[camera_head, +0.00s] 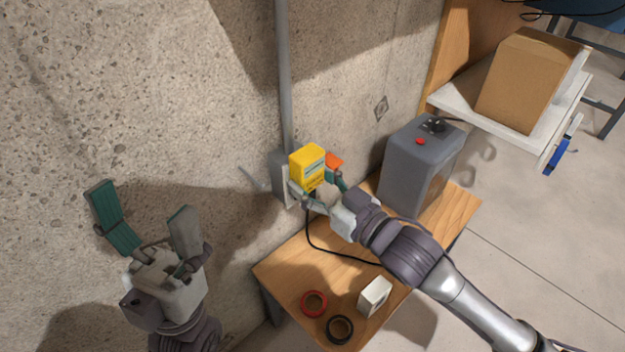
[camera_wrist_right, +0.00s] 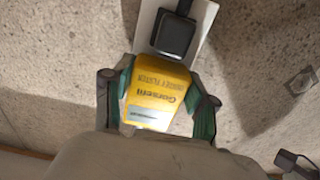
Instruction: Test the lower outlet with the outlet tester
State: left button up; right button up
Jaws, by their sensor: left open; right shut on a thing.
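The yellow outlet tester (camera_head: 308,168) is held by my right gripper (camera_head: 318,188), in front of the wall outlet. In the right wrist view the tester (camera_wrist_right: 158,88) sits between the two green fingers of the right gripper (camera_wrist_right: 160,108). The outlet's white plate (camera_wrist_right: 146,32) shows there, with a black plug (camera_wrist_right: 175,32) in one socket. The tester covers the plate's near end, so the socket there is hidden. I cannot tell whether the tester touches the plate. In the head view the grey outlet box (camera_head: 281,180) is partly hidden behind the tester. My left gripper (camera_head: 146,222) is open and empty near the wall.
A wooden table (camera_head: 290,262) holds a grey box-shaped unit (camera_head: 420,165), a red tape ring (camera_head: 314,303), a black ring (camera_head: 340,329) and a small white box (camera_head: 375,296). A black cord (camera_head: 325,250) runs across it. A cardboard box (camera_head: 530,80) stands on a white cart (camera_head: 470,105).

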jog(key=shift+w, duration=0.1)
jog(key=o, duration=1.6)
jog(key=shift+o, duration=0.2)
jog(key=v, duration=1.2)
